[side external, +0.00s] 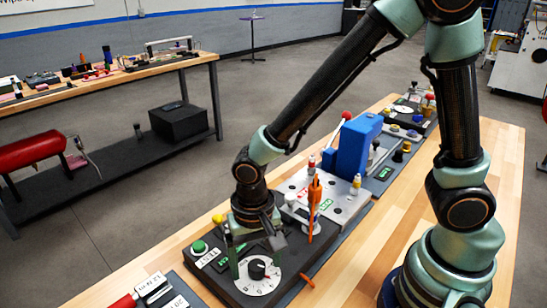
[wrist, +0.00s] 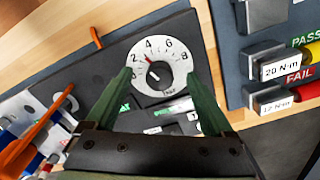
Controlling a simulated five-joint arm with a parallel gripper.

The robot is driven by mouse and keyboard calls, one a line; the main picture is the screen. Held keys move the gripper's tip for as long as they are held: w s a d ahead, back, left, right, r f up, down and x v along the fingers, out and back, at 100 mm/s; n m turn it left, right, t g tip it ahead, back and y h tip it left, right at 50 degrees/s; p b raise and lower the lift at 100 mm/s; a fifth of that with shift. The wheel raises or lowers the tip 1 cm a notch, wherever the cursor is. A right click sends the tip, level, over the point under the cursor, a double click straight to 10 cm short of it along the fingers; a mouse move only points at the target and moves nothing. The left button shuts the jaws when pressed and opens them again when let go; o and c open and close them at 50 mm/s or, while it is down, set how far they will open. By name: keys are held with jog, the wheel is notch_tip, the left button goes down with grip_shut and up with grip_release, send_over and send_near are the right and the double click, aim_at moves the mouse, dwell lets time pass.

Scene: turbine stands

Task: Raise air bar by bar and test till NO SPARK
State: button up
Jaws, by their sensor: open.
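A white round dial (side external: 262,283) marked in bar sits on a dark base plate (side external: 222,275), with a black knob (side external: 257,268) at its centre. In the wrist view the dial (wrist: 168,90) shows numbers up to 8, and a small red mark on it lies between 2 and 4. My gripper (side external: 255,258) is open above the dial. In the wrist view its green fingers (wrist: 157,74) stand either side of the knob (wrist: 158,74), apart from it. A green button (side external: 200,246) with a TEST label is left of the dial. Small green text (wrist: 176,108) beside the dial is unreadable.
A grey panel (side external: 338,211) with an orange upright part (side external: 314,195) and a blue block (side external: 354,148) stands behind the dial. Plates labelled 20 N·m (wrist: 281,68) and 12 N·m (wrist: 276,98) lie on another stand. Bare wood (side external: 380,240) shows right of the base plate.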

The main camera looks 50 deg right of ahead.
aim_at(257, 262)
jog(key=shift+r, duration=2.1)
jog(key=shift+w+d+r, duration=0.15)
jog(key=shift+d+r, duration=0.05)
jog(key=shift+r, duration=0.05)
jog(key=d+r+n+t, duration=0.5)
jog(key=d+r, duration=0.9)
jog(key=d, duration=0.2)
jog(key=shift+n+t, duration=0.3)
grip_shut()
